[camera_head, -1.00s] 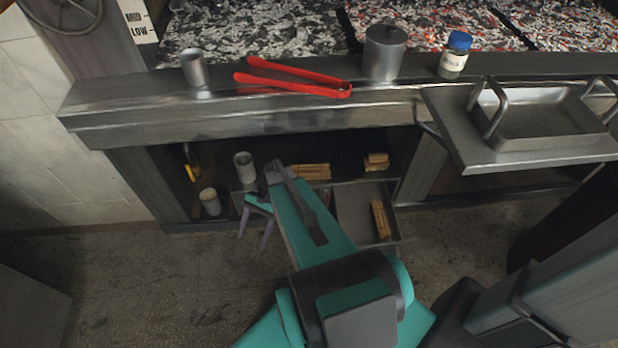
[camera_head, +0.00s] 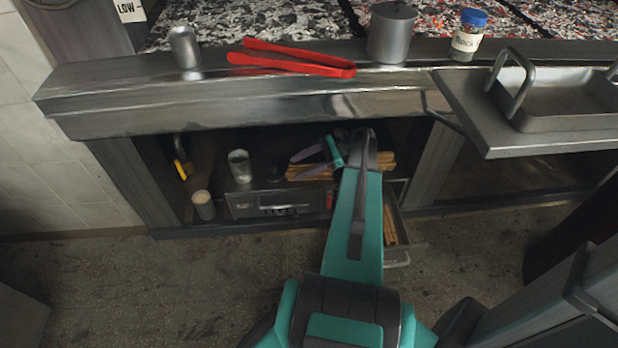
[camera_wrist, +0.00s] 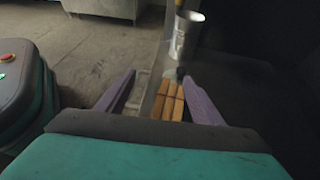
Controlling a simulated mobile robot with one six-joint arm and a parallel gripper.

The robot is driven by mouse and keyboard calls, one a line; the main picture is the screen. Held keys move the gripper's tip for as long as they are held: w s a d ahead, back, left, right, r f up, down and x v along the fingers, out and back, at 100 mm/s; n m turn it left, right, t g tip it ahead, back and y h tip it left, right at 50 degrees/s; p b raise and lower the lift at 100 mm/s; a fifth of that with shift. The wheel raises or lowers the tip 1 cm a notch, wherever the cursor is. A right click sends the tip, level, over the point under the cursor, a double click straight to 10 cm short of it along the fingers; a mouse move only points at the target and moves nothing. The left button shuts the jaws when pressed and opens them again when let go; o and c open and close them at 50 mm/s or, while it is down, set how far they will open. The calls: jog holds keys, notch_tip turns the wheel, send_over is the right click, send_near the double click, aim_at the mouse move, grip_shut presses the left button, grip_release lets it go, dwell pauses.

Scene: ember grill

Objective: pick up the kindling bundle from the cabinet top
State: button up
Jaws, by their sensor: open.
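The kindling bundle (camera_head: 308,173), a row of pale wooden sticks with a dark band, lies on the low cabinet top under the counter. It also shows in the wrist view (camera_wrist: 170,100), between my fingers and beyond the palm. My gripper (camera_head: 296,167) is open, with its purple fingers pointing left over the bundle in the head view. I cannot tell the exact height between fingers and bundle. My wrist hides part of the wood to the right.
A metal cup (camera_head: 239,166) stands on the cabinet top left of the bundle. An open drawer (camera_head: 400,258) at the right holds more wood. The counter edge (camera_head: 240,105) overhangs above. A tan-topped can (camera_head: 203,205) stands lower left.

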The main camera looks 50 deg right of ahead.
jog(key=s+d+b, duration=0.1)
jog(key=s+d, duration=0.1)
jog(key=d, duration=0.1)
jog(key=s+d+m+t+h+b, duration=0.1)
jog(key=s+d, duration=0.1)
jog(key=d, duration=0.1)
jog(key=s+d+f+t+h+b, duration=0.1)
jog(key=s+d, duration=0.1)
jog(key=d, duration=0.2)
jog(key=shift+s+m, duration=0.3)
jog(key=shift+a, duration=0.1)
jog(key=shift+b+x, duration=0.35)
jog(key=shift+x, duration=0.8)
jog(key=shift+a+f, duration=0.1)
jog(key=shift+b+x, duration=1.1)
jog(key=shift+x, duration=1.4)
jog(key=c, duration=1.3)
